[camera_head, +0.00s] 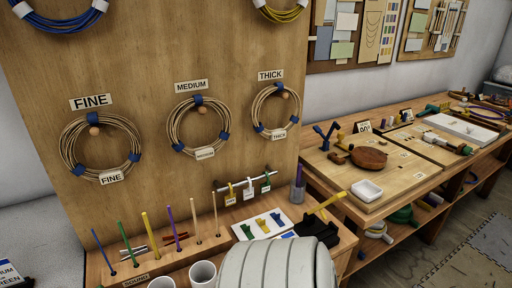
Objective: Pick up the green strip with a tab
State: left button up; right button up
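A thin green stick (126,242) stands upright in the wooden rack at the lower left, among sticks of other colours; I see no clear tab on it. Small tags hang from a metal rail (247,180) at the board's foot, one of them with green (266,185). I cannot tell which of these is the green strip with a tab. No gripper can be made out in this view.
Cane coils (101,147) hang on the upright wooden board, labelled fine, medium and thick. White cups (203,275) stand at the front edge. A dark object (318,231) lies right of the card. A second bench (408,172) on the right holds a white dish (366,190) and tools.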

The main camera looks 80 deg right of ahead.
aim_at(246, 229)
jog(key=z, duration=2.4)
jog(key=k+l+u, duration=0.1)
jog(key=u, duration=2.1)
jog(key=z, duration=0.6)
jog(key=l+z, duration=0.45)
jog(key=l, duration=0.2)
jog(key=l+z, duration=0.45)
jog(key=l, duration=0.2)
jog(key=i+l, duration=0.1)
jog(key=l, duration=0.45)
